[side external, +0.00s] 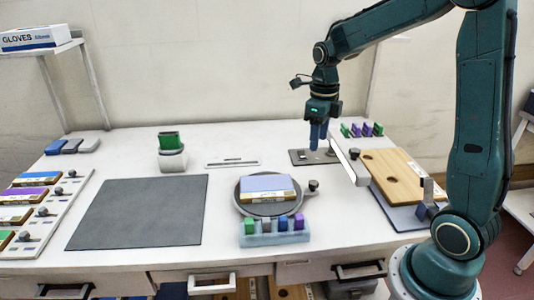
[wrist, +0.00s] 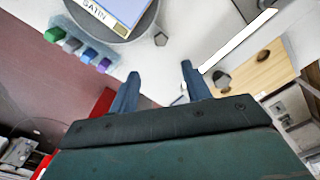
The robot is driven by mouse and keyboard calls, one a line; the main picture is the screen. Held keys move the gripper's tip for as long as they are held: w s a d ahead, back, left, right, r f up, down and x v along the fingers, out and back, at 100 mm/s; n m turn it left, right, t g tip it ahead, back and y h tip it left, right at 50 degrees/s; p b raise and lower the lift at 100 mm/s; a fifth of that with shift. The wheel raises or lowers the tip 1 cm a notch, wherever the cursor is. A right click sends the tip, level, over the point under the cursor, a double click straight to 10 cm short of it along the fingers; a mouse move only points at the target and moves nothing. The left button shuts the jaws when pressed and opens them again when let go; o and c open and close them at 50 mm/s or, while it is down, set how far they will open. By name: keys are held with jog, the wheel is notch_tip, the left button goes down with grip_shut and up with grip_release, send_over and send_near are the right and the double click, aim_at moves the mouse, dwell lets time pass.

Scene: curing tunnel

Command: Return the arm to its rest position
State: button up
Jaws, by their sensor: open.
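My gripper (side external: 318,146) hangs from my teal arm over the right back part of the white table, pointing down. In the side view its blue fingers are seen nearly edge-on, in front of or over a small dark plate (side external: 299,157); I cannot tell the exact height. In the wrist view my gripper (wrist: 160,80) shows two blue fingers spread apart with nothing between them.
A round turntable (side external: 243,206) holds a blue-topped block (side external: 267,188). A rack (side external: 262,239) of coloured pieces stands before it. A white bar (side external: 350,163) and wooden board (side external: 398,176) lie right of my gripper. A dark mat (side external: 140,212) lies bare at left.

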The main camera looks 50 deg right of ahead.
jog(key=s+a+r+n+t, duration=0.2)
jog(key=s+a+r+n, duration=0.2)
jog(key=n, duration=1.3)
jog(key=s+a+r+n+t, duration=0.3)
jog(key=s+a+n, duration=0.5)
jog(key=s+n, duration=0.5)
jog(key=r+n, duration=0.1)
jog(key=n, duration=0.3)
jog(key=shift+s+a+r+t, duration=0.15)
jog(key=shift+a+r+t, duration=0.05)
jog(key=shift+a+t, duration=0.1)
